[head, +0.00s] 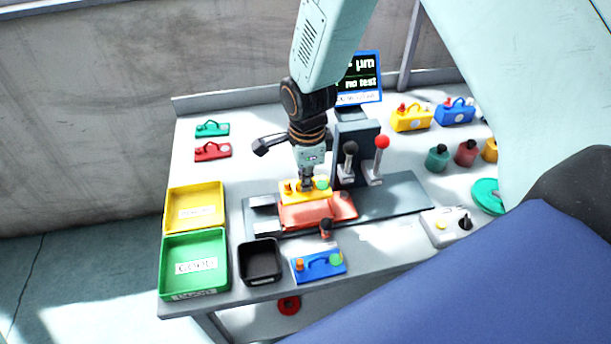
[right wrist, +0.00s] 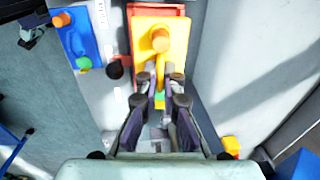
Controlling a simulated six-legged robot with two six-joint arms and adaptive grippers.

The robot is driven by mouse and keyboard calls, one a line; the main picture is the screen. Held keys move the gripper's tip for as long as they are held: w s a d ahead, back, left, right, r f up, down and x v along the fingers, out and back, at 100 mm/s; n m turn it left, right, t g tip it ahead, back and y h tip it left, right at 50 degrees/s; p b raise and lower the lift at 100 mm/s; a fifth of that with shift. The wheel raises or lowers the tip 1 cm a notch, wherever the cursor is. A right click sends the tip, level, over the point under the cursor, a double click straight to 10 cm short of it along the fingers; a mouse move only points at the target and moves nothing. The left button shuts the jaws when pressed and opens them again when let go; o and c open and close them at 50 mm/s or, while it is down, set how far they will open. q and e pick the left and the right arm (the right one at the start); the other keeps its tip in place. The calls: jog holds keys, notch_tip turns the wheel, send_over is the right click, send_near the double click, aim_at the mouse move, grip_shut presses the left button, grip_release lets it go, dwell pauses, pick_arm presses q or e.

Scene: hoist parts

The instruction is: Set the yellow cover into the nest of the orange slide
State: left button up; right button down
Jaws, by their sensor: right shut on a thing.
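The yellow cover (head: 292,196) has an orange knob, a green knob and a handle between them. My right gripper (head: 307,186) points down from above and is shut on the cover's handle; in the right wrist view its fingers (right wrist: 160,95) close around it. The orange slide (head: 305,216) lies on the grey fixture under and in front of the cover. Its orange edge also shows beside the cover (right wrist: 178,42) in the right wrist view. The cover hides the nest, and I cannot tell whether it is seated or held just above. My left gripper is not in view.
The grey fixture (head: 405,193) carries a black-knobbed lever (head: 349,160) and a red-knobbed lever (head: 379,155) close to the right. A blue cover (head: 318,266), a black bin (head: 260,262), a green tray (head: 193,264) and a yellow tray (head: 195,207) stand nearby.

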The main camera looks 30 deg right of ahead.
jog(key=shift+s+r, duration=0.1)
jog(key=shift+w+d+f, duration=0.15)
jog(key=shift+w+f, duration=0.05)
jog(key=shift+f, duration=0.3)
jog(key=shift+w+f+b, duration=0.1)
jog(key=shift+f+b, duration=0.45)
jog(key=shift+f, duration=0.1)
jog(key=shift+f+b, duration=0.45)
jog(key=shift+f, duration=0.35)
